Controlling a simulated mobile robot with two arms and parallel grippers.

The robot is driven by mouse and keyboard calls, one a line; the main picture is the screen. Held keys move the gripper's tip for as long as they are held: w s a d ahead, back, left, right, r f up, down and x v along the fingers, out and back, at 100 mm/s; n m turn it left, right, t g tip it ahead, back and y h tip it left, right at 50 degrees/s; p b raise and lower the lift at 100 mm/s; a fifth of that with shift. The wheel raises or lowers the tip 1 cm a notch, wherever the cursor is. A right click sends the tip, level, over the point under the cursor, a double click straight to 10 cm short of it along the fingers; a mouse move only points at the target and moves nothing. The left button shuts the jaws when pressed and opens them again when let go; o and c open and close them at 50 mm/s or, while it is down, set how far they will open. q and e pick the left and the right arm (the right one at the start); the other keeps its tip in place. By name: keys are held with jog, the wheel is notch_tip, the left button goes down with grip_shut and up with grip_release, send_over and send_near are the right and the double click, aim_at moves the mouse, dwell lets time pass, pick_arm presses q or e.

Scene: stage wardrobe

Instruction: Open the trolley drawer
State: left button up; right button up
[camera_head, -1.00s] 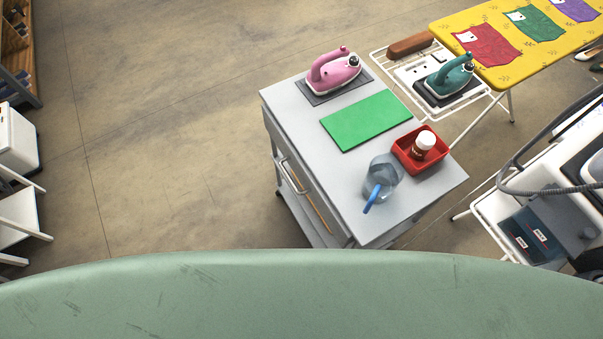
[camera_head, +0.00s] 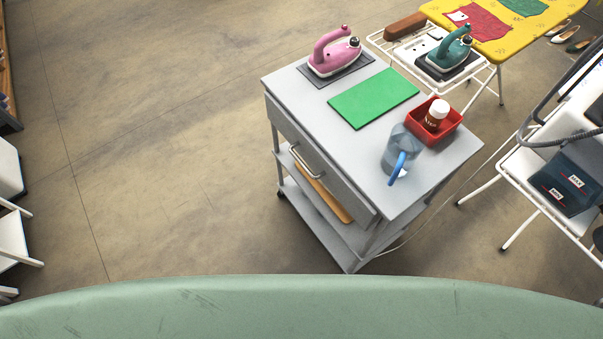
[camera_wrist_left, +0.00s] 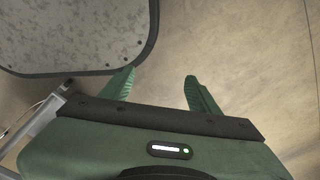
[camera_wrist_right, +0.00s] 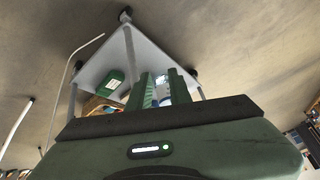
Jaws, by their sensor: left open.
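The grey trolley (camera_head: 375,99) stands ahead in the head view. Its drawer front (camera_head: 345,188) faces lower left and looks shut under the top. A pale bar handle (camera_head: 307,162) crosses the drawer front. Neither gripper shows in the head view. In the left wrist view my left gripper (camera_wrist_left: 157,88) is open and empty above bare floor, with a grey speckled panel beside it. In the right wrist view my right gripper (camera_wrist_right: 163,88) has its fingers close together in front of a grey shelf. Whether it grips the small bluish-white thing between them is unclear.
On the trolley top are a pink iron (camera_head: 334,52), a green mat (camera_head: 373,98), a red tray (camera_head: 440,133) with a bottle, and a clear jug (camera_head: 400,149). A wooden piece (camera_head: 325,196) lies on the shelf below. Floor left of the trolley is clear.

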jog(key=w+a+r+m+t+y+b, duration=0.1)
jog(key=w+a+r+t+b, duration=0.25)
jog(key=w+a+b, duration=0.45)
jog(key=m+t+y+b, duration=0.3)
jog(key=m+t+b, duration=0.6)
jog(key=b, duration=0.4)
send_near(303, 164)
jog(key=w+f+n+t, duration=0.1)
jog(key=w+f, duration=0.1)
jog(key=x, duration=0.5)
jog(key=r+x, duration=0.1)
jog(key=x, duration=0.1)
jog(key=shift+a, duration=0.4)
jog(key=shift+w+a+r, duration=0.1)
jog(key=shift+w+a, duration=0.05)
jog(key=shift+w, duration=0.4)
pick_arm(q)
jog(key=w+d+t, duration=0.1)
jog(key=w, duration=1.1)
jog(key=shift+w+d+f, duration=0.3)
jog(key=shift+d+f, duration=0.05)
jog(key=shift+f, duration=0.1)
pick_arm(e)
grip_shut()
